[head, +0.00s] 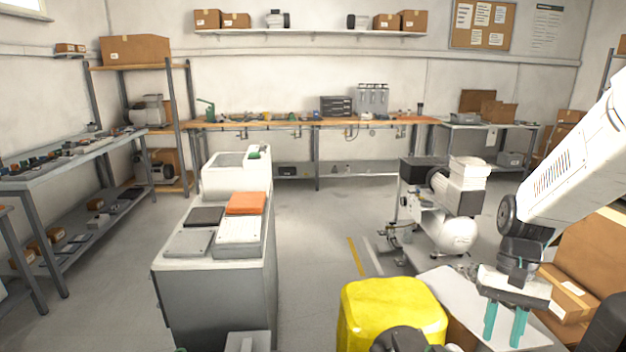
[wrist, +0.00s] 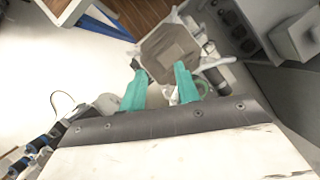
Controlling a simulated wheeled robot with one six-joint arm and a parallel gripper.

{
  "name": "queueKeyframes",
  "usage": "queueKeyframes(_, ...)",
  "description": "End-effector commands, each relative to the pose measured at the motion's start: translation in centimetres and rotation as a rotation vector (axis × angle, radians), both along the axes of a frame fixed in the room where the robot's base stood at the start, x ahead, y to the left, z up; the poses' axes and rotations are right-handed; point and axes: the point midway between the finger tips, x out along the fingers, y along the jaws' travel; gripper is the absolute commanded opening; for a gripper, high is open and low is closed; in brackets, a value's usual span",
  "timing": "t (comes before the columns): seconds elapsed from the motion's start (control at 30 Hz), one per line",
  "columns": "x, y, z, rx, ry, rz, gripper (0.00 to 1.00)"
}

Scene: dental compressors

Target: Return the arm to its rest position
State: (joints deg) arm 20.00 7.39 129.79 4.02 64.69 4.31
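My arm reaches in from the right side of the head view, and my gripper (head: 505,328) points down at its end. Its two teal fingers stand apart with nothing visible between them. It hangs in front of a pale flat surface (head: 450,295) at the lower right; the exact height above it is hard to tell. In the wrist view my gripper (wrist: 160,76) also shows a gap between the fingers. A grey-brown many-sided object (wrist: 168,50) lies beyond the fingertips, apparently not held.
A yellow rounded object (head: 392,305) stands left of my gripper. Cardboard boxes (head: 592,255) are close on its right. A white compressor (head: 458,215) stands behind it. A grey cabinet (head: 220,290) is left of centre. The floor (head: 320,230) between cabinet and compressor is clear.

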Motion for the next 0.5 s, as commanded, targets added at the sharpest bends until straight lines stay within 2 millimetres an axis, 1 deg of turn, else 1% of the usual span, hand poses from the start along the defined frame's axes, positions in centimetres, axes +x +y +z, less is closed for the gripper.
queueKeyframes(0.03,-1.1,1.1,1.7,-0.011,-0.028,0.04,0.32)
queueKeyframes(0.2,-4.6,3.9,5.8,-0.042,-0.107,0.156,0.32)
queueKeyframes(0.4,-8.9,6.7,9.2,-0.082,-0.217,0.282,0.32)
queueKeyframes(0.5,-11.0,7.9,10.5,-0.102,-0.282,0.339,0.32)
